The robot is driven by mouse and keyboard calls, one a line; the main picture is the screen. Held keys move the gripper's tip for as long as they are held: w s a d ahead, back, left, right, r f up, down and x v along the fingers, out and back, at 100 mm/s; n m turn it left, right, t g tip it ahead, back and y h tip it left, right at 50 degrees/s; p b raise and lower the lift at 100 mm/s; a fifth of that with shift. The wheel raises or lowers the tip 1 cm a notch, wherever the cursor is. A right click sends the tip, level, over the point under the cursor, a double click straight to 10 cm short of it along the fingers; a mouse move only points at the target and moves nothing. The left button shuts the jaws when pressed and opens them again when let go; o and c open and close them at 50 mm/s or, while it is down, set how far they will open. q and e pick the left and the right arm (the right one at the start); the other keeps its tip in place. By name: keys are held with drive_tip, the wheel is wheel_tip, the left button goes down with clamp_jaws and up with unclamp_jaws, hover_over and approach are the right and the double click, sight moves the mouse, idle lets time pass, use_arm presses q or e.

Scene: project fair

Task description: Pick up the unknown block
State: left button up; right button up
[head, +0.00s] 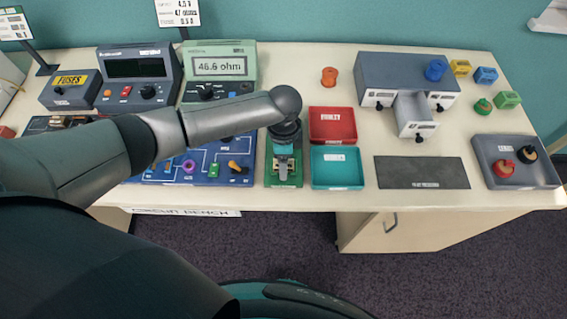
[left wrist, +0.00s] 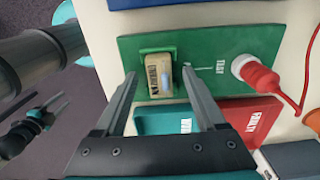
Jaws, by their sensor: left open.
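The block (left wrist: 160,76) is tan with a dark printed label. In the left wrist view it sits in a green holder (left wrist: 146,50) on the green test board (left wrist: 215,48). My left gripper (left wrist: 160,88) is open, with one finger on each side of the block in that view; I cannot tell whether they touch it. In the head view my left gripper (head: 284,170) points down over the green board (head: 284,182) and hides the block. A small dark and teal part at the left of the wrist view looks like my right gripper (left wrist: 58,104); its jaws are unclear.
A red tray (head: 333,139) and a teal tray (head: 320,181) stand right of the board. A red plug with a cable (left wrist: 258,76) rises from the board. The blue circuit panel (head: 195,180) lies to the left. A dark mat (head: 422,173) is bare.

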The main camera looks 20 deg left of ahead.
use_arm(q)
clamp_jaws()
idle(0.4)
drive_tip(key=shift+r, duration=0.1)
wheel_tip(320, 180, up, 23)
drive_tip(key=p, duration=0.7)
idle(0.8)
